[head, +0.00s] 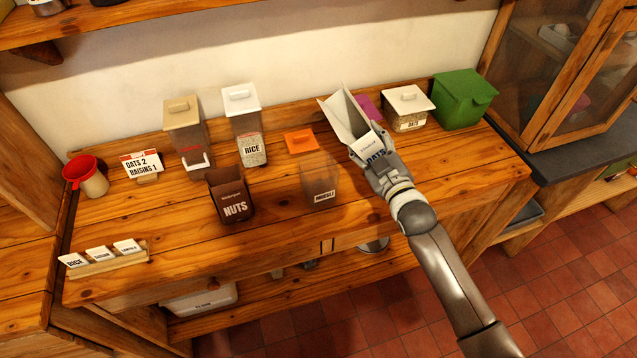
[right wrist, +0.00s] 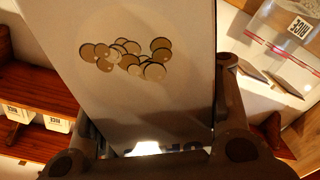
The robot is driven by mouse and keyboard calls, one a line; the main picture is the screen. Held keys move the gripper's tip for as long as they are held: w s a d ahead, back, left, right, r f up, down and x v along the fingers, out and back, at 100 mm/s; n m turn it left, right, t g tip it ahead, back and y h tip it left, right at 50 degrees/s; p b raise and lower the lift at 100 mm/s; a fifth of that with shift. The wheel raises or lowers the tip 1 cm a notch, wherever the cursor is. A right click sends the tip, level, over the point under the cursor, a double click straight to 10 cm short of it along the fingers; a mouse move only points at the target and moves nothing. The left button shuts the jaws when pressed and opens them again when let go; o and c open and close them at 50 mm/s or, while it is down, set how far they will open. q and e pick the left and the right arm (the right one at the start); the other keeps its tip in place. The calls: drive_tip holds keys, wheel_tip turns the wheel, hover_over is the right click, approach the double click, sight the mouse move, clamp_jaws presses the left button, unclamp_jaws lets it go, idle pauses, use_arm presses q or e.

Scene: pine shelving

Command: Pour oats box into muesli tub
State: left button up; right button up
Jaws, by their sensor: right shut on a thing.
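My right gripper (head: 377,168) is shut on the white oats box (head: 357,124), which fills the middle of the right wrist view (right wrist: 135,70) with its printed flakes. The box's top is open, its flaps spread, and it leans to the left in the head view. It is held to the right of the muesli tub (head: 321,182), a clear tub with a "MUESLI" label on the counter. The tub looks empty and uncovered. An orange lid (head: 299,141) lies just behind it. Whether the box touches anything is hard to tell. My left gripper is not in view.
A dark nuts box (head: 232,199) stands left of the tub. A rice container (head: 248,128), a tan-lidded container (head: 185,128), an oats jar (head: 407,108) and a green bin (head: 463,98) line the back. A card reads "OATS 2 RAISINS 1" (head: 141,163).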

drive_tip(key=shift+d+f+n, duration=0.15)
drive_tip(key=shift+f+n, duration=0.35)
drive_tip(key=shift+n, duration=0.2)
drive_tip(key=shift+b, duration=0.3)
drive_tip(key=shift+f+n+b, duration=0.35)
drive_tip(key=shift+f+n, duration=0.25)
drive_tip(key=shift+n, duration=0.1)
drive_tip(key=shift+w+d+f+n+b, duration=0.1)
drive_tip(key=shift+d+f+n+b, duration=0.05)
drive_tip(key=shift+f+n+b, duration=0.55)
